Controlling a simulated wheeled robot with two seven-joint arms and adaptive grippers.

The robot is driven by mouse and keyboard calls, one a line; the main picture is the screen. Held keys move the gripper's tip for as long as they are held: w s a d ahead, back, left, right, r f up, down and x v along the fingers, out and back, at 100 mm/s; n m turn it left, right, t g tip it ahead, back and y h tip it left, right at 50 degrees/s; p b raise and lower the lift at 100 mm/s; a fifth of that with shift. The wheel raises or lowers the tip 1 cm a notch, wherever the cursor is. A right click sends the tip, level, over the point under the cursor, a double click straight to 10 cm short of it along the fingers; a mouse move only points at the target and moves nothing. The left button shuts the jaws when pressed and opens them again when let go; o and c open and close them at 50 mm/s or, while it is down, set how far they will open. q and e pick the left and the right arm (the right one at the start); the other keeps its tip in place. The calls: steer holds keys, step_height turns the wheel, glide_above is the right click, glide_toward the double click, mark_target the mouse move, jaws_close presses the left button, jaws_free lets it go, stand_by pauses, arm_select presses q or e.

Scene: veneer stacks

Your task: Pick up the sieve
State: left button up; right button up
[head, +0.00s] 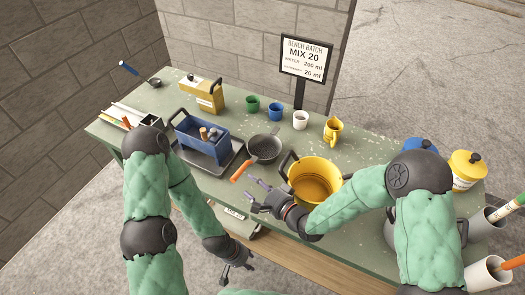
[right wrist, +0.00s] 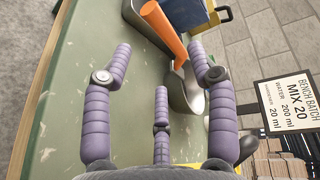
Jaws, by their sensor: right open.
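The sieve (head: 265,147) appears to be the dark grey round bowl with an orange handle, lying on the green bench near its middle. Its handle points toward the front edge. In the right wrist view its orange handle (right wrist: 163,33) and grey bowl (right wrist: 187,95) lie beyond the fingers, partly behind the right-hand one. My right gripper (head: 258,193) is open and empty, just in front of the handle end and apart from it. It also shows in the right wrist view (right wrist: 160,58). My left gripper (head: 237,273) hangs low in front of the bench, away from the sieve; its jaws are unclear.
A yellow pot (head: 314,196) with dark handles stands close beside my right gripper. A blue caddy (head: 196,147) on a dark tray is left of the sieve. Green, blue and white cups and a yellow jug (head: 333,130) stand behind. A sign (head: 303,60) rises at the back.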

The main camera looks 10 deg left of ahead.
mark_target(239, 174)
steer(key=x, duration=0.3)
steer(key=shift+w+f, duration=0.1)
steer(key=shift+b+x, duration=0.75)
steer(key=shift+x, duration=1.9)
steer(key=shift+a+r, duration=0.1)
steer(key=shift+r, duration=0.2)
jaws_close()
